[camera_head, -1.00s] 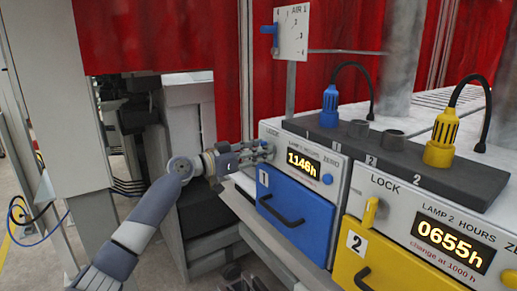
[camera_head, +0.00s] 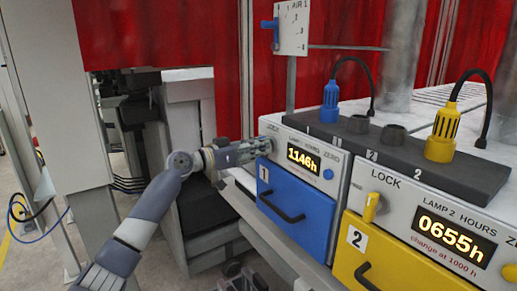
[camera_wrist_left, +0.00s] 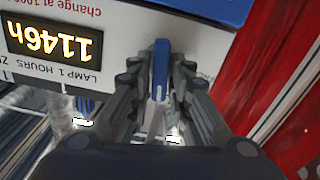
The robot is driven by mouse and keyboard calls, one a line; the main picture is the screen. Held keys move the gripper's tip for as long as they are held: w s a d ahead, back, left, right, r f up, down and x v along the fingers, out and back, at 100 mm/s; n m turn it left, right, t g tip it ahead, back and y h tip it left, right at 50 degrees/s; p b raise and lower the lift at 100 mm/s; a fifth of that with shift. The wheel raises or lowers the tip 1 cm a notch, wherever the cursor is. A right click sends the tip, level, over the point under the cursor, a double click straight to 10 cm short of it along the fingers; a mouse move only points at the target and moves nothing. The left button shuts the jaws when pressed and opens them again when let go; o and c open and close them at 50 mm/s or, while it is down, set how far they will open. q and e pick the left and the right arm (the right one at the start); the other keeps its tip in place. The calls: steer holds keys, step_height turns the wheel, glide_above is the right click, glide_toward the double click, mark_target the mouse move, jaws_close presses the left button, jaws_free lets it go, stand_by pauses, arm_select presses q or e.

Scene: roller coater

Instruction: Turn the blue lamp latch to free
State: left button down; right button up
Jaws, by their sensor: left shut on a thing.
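The blue lamp latch (camera_wrist_left: 161,68) shows in the left wrist view as an upright blue bar on the white panel, between the two dark fingers. My left gripper (camera_wrist_left: 160,85) is shut on it. In the head view my left gripper (camera_head: 265,147) is at the left end of the lamp 1 panel (camera_head: 338,165) and hides the latch there. The lamp 1 display (camera_head: 303,159) reads 1146h, with the blue drawer (camera_head: 296,208) below it.
To the right is the lamp 2 panel with a yellow latch (camera_head: 371,207) and yellow drawer (camera_head: 385,262). Blue (camera_head: 331,101) and yellow (camera_head: 442,131) plugs stand on the dark strip above. A small panel (camera_head: 291,30) with a blue lever stands behind.

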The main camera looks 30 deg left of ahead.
arm_select(q)
steer(key=shift+w+a+f+n+p, duration=0.15)
steer(key=shift+n+p, duration=0.95)
steer(key=shift+n, duration=2.85)
steer(key=shift+s+a+n+p, duration=0.1)
steer(key=shift+n+p, duration=0.95)
steer(key=shift+n, duration=2.9)
steer(key=c, duration=1.6)
jaws_free()
steer(key=shift+w+f, duration=0.1)
steer(key=shift+f, duration=0.05)
steer(key=shift+o, duration=0.2)
steer(key=v, duration=1.2)
